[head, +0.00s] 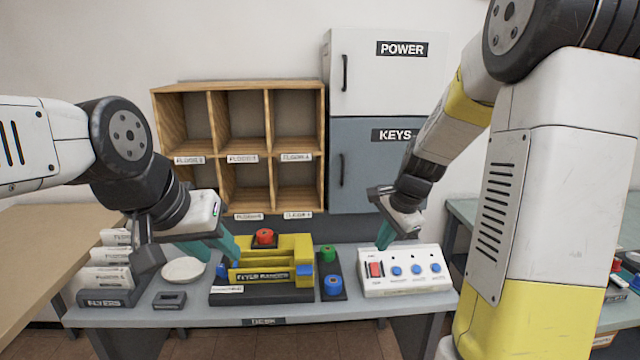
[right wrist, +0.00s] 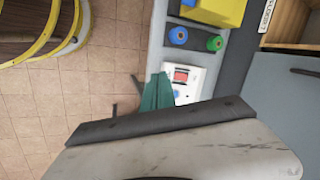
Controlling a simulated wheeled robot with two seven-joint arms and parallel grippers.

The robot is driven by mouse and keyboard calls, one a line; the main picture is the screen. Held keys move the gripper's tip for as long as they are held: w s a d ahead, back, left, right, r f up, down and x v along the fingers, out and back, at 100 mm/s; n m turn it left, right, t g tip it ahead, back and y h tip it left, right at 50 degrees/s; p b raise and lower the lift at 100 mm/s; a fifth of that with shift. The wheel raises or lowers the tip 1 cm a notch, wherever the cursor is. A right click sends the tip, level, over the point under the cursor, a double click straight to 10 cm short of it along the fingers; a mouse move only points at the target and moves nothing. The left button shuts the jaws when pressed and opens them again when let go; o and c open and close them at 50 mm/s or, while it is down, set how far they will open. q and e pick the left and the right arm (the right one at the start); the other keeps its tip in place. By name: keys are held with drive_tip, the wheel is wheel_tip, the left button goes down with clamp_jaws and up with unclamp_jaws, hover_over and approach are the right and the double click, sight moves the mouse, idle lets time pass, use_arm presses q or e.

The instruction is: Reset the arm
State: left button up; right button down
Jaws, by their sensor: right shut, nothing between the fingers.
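My right gripper (head: 383,244) hangs above the desk, just behind the left end of a white control panel (head: 412,286). Its teal fingers are together and hold nothing. In the right wrist view the closed fingers (right wrist: 158,78) point toward the panel with its red switch.
A wooden pigeonhole shelf (head: 240,142) stands behind the desk (head: 215,319). Grey and white cabinets (head: 372,175) marked POWER and KEYS are to its right. Envelopes in a holder (head: 108,298) and a small dark box (head: 169,300) sit at the left. Green and blue knobs (head: 332,285) stand mid-desk.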

drive_tip(key=s+a+r+n+t, duration=0.1)
drive_tip(key=s+a+r+n, duration=0.1)
drive_tip(key=s+r+n, duration=0.4)
drive_tip(key=s+a+r+n+t, duration=0.1)
drive_tip(key=s+r+n, duration=0.6)
drive_tip(key=s, duration=0.7)
drive_tip(key=shift+s+a+n+t, duration=0.25)
drive_tip(key=shift+a+n+t, duration=0.15)
drive_tip(key=shift+a, duration=0.05)
